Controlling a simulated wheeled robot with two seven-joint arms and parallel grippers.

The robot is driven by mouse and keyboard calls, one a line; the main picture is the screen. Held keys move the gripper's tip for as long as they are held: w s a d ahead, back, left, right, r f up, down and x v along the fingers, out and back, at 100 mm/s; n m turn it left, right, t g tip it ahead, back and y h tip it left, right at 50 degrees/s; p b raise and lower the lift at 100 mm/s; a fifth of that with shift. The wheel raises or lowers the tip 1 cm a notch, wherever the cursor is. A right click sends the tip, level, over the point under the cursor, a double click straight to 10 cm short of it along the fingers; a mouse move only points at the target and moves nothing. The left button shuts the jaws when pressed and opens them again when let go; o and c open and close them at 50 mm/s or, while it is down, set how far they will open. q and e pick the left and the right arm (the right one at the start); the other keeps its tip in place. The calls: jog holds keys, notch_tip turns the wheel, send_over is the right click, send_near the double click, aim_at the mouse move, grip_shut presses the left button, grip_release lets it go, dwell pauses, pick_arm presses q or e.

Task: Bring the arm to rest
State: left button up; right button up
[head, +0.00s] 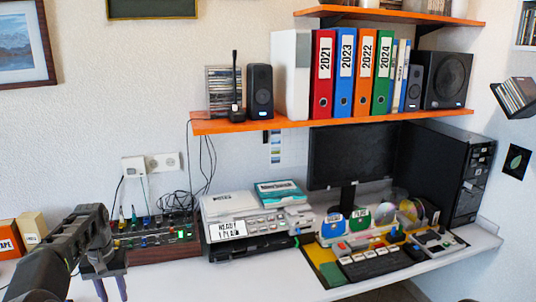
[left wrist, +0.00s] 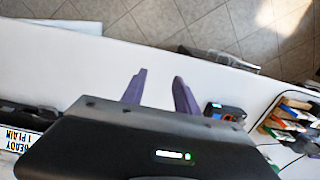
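My left arm comes in from the lower left in the head view, with my left gripper (head: 112,290) pointing down over the left part of the white desk. In the left wrist view the two purple fingers of my left gripper (left wrist: 158,92) stand apart with nothing between them, and bare white desk (left wrist: 100,70) and floor lie beyond. The gripper is open and empty. My right arm and right gripper show in neither view.
A mixer-like box (head: 155,240) with cables stands right of my left gripper. A printer-like stack (head: 258,225), a monitor (head: 350,155) and a black PC tower (head: 450,170) follow. An orange shelf (head: 290,122) with binders hangs above. The desk front is mostly clear.

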pick_arm(q)
jog(key=s+d+f+m+h, duration=0.1)
jog(key=s+d+f+h, duration=0.15)
jog(key=d+f, duration=0.85)
jog(key=s+d+f+m+h, duration=0.1)
jog(key=s+d+f, duration=0.3)
jog(key=d+f, duration=0.8)
jog(key=s+d+f, duration=0.2)
jog(key=s+d, duration=0.2)
jog(key=s, duration=0.4)
jog(key=s+d+f, duration=0.2)
jog(key=s+d, duration=0.3)
jog(key=s, duration=0.4)
jog(key=s+d+f, duration=0.2)
jog(key=s+d, duration=0.3)
jog(key=s, duration=0.4)
jog(key=shift+s+t+h, duration=0.25)
jog(key=shift+t+h, duration=0.05)
jog(key=shift+h, duration=0.05)
jog(key=shift+d+f, duration=0.1)
jog(key=shift+f, duration=0.05)
